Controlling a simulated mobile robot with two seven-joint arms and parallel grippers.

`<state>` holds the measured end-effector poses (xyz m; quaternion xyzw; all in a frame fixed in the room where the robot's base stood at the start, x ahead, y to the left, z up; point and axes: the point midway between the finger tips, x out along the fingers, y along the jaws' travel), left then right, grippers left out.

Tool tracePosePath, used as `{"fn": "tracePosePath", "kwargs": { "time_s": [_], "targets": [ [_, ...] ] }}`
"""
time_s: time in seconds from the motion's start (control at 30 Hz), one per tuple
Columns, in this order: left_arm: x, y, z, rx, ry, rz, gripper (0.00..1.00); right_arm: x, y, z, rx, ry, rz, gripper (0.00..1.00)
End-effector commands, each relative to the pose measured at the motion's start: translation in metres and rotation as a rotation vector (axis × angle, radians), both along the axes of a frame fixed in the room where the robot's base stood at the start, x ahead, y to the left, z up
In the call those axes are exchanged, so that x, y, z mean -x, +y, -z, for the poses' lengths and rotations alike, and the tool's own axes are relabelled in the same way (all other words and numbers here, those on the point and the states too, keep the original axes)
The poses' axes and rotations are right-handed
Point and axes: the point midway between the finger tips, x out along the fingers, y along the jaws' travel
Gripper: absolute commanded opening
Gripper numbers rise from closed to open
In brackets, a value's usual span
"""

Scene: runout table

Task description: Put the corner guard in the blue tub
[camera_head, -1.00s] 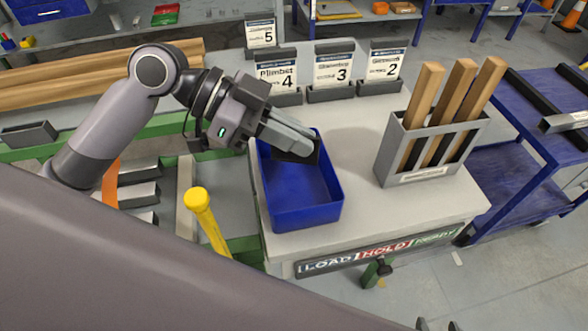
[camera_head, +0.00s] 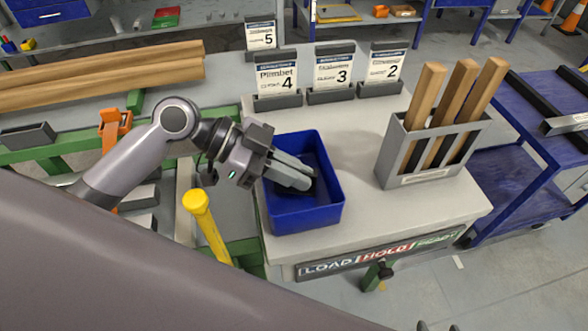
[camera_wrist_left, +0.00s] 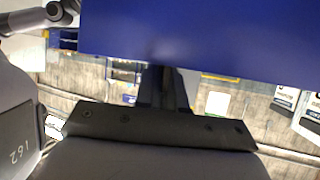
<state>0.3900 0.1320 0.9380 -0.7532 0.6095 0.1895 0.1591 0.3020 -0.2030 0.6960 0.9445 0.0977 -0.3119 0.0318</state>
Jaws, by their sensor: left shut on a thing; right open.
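The blue tub (camera_head: 305,217) stands on the white table top, open side up. My left gripper (camera_head: 306,182) reaches down into it from the left and is shut on the dark corner guard (camera_head: 313,166), which is mostly hidden behind the fingers and inside the tub. In the left wrist view the tub's blue wall (camera_wrist_left: 200,40) fills the upper part, and dark shapes at the fingers (camera_wrist_left: 168,88) are too unclear to tell apart. The tips of my right gripper (camera_head: 437,326) show at the bottom edge, apart and empty, far from the tub.
A grey holder (camera_head: 425,178) with several wooden sticks stands right of the tub. Numbered cards (camera_head: 333,70) in dark stands line the back. A yellow-headed handle (camera_head: 197,203) rises left of the tub. The table between tub and holder is clear.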

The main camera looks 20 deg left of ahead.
Motion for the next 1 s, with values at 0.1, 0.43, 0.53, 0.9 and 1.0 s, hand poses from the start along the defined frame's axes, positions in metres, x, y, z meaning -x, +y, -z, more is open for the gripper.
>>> {"fn": "tracePosePath", "kwargs": {
  "time_s": [0.1,0.43,0.53,0.9,1.0],
  "targets": [
    [0.000,0.000,0.005,0.000,0.000,0.000,0.00,0.000,0.000,0.004,0.000,0.000,0.000,0.58],
    [0.000,0.000,0.009,-0.001,0.001,0.000,0.25,0.000,0.000,0.007,0.000,-0.001,0.000,0.58],
    [0.000,0.000,0.009,-0.001,0.001,0.000,0.34,0.000,0.000,0.007,0.000,-0.001,0.000,0.58],
    [0.000,0.000,0.000,0.000,0.000,0.000,0.34,0.000,0.000,-0.001,0.000,-0.001,0.000,0.58],
    [0.000,0.007,-0.006,-0.003,0.000,-0.003,0.34,-0.001,0.000,-0.003,-0.001,-0.003,0.000,0.58]
  ]
}}
